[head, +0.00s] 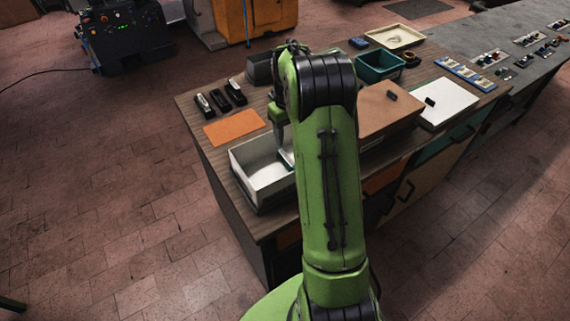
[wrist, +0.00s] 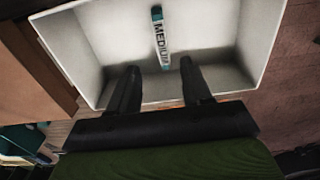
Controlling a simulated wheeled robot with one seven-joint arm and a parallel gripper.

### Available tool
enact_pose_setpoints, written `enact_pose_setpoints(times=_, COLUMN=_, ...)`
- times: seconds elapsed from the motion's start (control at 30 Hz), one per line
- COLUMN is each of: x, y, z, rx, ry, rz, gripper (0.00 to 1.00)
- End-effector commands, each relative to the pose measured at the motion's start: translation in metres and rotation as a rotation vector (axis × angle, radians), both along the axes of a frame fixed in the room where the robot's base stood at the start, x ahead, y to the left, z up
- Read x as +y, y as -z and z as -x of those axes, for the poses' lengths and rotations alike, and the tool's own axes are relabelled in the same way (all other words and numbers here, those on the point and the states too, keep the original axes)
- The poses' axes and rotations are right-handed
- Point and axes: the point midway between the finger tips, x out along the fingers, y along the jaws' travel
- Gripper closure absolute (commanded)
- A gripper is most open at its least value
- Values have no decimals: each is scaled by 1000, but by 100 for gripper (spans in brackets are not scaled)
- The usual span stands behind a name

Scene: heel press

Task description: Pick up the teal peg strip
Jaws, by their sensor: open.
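A narrow strip with teal ends and a pale face lettered MEDIUM (wrist: 160,38) lies in a white open box, which I take to be the teal peg strip. The box shows in the wrist view (wrist: 95,35) and in the head view (head: 262,178) at the table's near left. My gripper (wrist: 158,67) is open and empty, its two fingers reaching over the box's edge on either side of the strip's near end. I cannot tell how high the fingers are above it. In the head view, my arm hides most of the gripper and part of the box.
An orange mat (head: 234,128) and several black-and-white tools (head: 220,99) lie behind the box. A brown box (head: 387,108), a white board (head: 448,103), a teal bin (head: 379,66), a cream tray (head: 395,36) and a blue strip (head: 465,73) occupy the table's right side.

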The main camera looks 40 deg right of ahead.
Motion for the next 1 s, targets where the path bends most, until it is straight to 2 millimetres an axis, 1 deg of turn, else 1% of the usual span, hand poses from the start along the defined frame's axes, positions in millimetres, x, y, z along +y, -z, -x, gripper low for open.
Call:
enact_pose_setpoints(times=0.03, x=1, y=15, z=1, rx=4, ry=-1, rz=-2, gripper=51)
enact_pose_setpoints(times=0.1, x=1, y=32, z=1, rx=4, ry=-1, rz=-2, gripper=51)
enact_pose_setpoints(times=0.2, x=1, y=49, z=0, rx=2, ry=-1, rz=-1, gripper=51)
enact_pose_setpoints(times=0.37, x=1, y=68, z=1, rx=3, ry=-2, rz=-2, gripper=51)
enact_pose_setpoints(times=0.53, x=1, y=100, z=1, rx=2, ry=-1, rz=-1, gripper=51)
enact_pose_setpoints(times=0.63, x=1, y=108, z=1, rx=0, ry=-1, rz=0, gripper=51)
enact_pose_setpoints(times=0.83, x=1, y=109, z=0, rx=-1, ry=-1, rz=1, gripper=51)
enact_pose_setpoints(times=1.0, x=1, y=109, z=0, rx=-1, ry=-1, rz=1, gripper=77)
